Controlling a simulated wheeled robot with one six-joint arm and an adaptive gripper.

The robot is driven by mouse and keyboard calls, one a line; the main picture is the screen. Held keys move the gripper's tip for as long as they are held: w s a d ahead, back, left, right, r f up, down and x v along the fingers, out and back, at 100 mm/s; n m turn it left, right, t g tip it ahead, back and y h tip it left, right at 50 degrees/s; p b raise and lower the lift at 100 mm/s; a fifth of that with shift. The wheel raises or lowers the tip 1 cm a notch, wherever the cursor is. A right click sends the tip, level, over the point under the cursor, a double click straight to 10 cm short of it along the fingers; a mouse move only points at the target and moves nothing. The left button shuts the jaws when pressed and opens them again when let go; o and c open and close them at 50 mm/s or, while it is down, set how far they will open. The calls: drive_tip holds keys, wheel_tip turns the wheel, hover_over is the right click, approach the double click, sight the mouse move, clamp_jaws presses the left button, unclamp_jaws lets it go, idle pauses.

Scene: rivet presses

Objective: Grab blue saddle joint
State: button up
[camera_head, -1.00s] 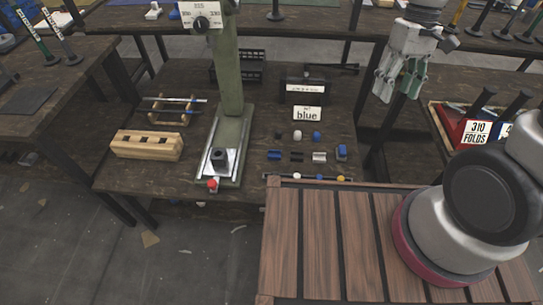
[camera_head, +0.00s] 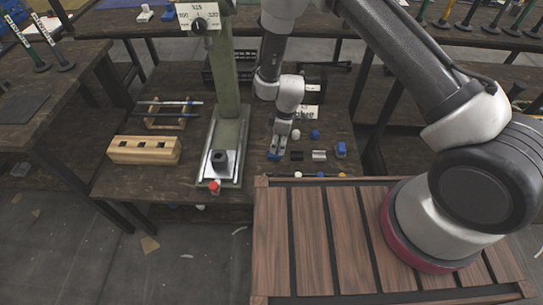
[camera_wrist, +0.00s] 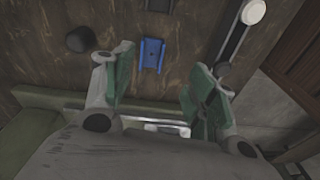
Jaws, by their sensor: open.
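A small blue saddle-shaped part (camera_head: 273,157) lies on the dark workbench, at the left end of a short row of parts. In the wrist view the same part (camera_wrist: 151,54) lies flat on the wood, between and beyond my fingertips. My gripper (camera_head: 278,147) points down just above it, partly covering it in the head view. In the wrist view my gripper (camera_wrist: 160,68) has its two green-padded fingers wide apart, with nothing between them in its hold. I cannot tell the exact height of the fingertips above the part.
A black part (camera_head: 297,155), a silver part (camera_head: 319,156) and another blue part (camera_head: 341,150) continue the row to the right. The green press (camera_head: 227,130) stands close on the left. A rod with a white knob (camera_wrist: 253,12) runs along the bench's front edge.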

drive_tip(key=shift+w+n, duration=0.25)
drive_tip(key=shift+n, duration=0.25)
drive_tip(key=shift+f, duration=0.2)
drive_tip(key=f, duration=0.2)
drive_tip(key=a+f, duration=0.1)
drive_tip(key=f, duration=0.4)
drive_tip(key=shift+w+a+f, duration=0.1)
drive_tip(key=shift+w+a, duration=0.15)
drive_tip(key=shift+w, duration=0.05)
drive_tip(key=shift+c, duration=0.5)
drive_tip(key=c, duration=0.8)
